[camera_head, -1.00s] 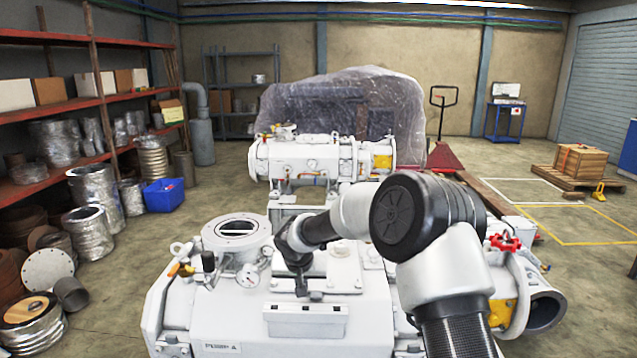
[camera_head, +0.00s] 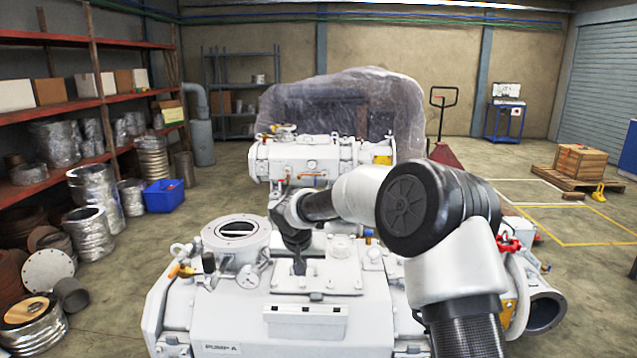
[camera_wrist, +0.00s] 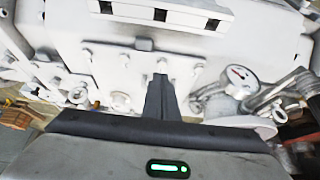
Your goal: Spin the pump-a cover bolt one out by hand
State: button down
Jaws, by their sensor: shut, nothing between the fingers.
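Pump A (camera_head: 190,325) is the large white machine in front, with its name on the front face. Its cover plate (camera_head: 345,280) lies on top, and small bolts line the plate's edge. In the wrist view, one bolt head (camera_wrist: 197,69) is right of my fingertips and another (camera_wrist: 87,53) is to the left. My gripper (camera_head: 299,270) is over the cover, pointing down, its fingers together and empty. In the wrist view the shut fingers (camera_wrist: 161,78) end close to a small bolt head (camera_wrist: 162,65). I cannot tell whether they touch it, nor which is bolt one.
A round white port (camera_head: 237,232) and a pressure gauge (camera_head: 249,274) stand left of the cover. A red valve handle (camera_head: 508,244) is at right. A second white pump unit (camera_head: 300,158) stands behind. My arm hides the right part of pump A.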

aim_at(302, 294)
notch_tip(302, 294, down, 6)
jog(key=b, duration=1)
jog(key=shift+a+f, duration=0.1)
jog(key=shift+a, duration=0.05)
jog(key=shift+f, duration=0.1)
jog(key=shift+w, duration=0.25)
jog(key=shift+s, duration=0.15)
dwell(0.3)
jog(key=shift+s, duration=0.15)
notch_tip(302, 294, up, 6)
jog(key=p, duration=0.4)
